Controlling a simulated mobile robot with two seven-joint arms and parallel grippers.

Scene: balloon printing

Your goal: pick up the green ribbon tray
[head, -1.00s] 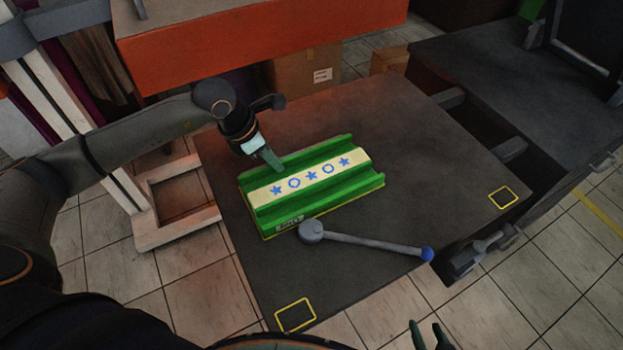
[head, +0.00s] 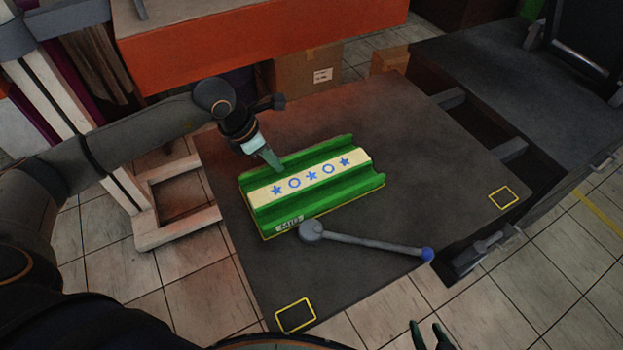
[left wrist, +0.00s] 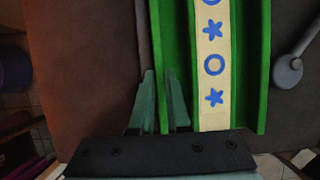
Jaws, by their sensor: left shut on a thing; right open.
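The green ribbon tray (head: 330,200) lies on the dark table, with a cream ribbon (head: 312,176) of blue stars and circles along its middle. My left gripper (head: 272,160) is at the tray's far-left edge, shut on its green side wall. In the left wrist view, the fingers (left wrist: 160,100) stand on either side of the wall of the tray (left wrist: 250,70). My right gripper (head: 430,338) is open and empty at the bottom edge of the head view, apart from the tray.
A grey lever with a blue knob (head: 427,254) lies across the dark table (head: 420,140) in front of the tray. Yellow outlined squares mark the table's corners (head: 503,197). An orange shelf (head: 260,45) and cardboard boxes (head: 305,70) stand behind. The table's right side is clear.

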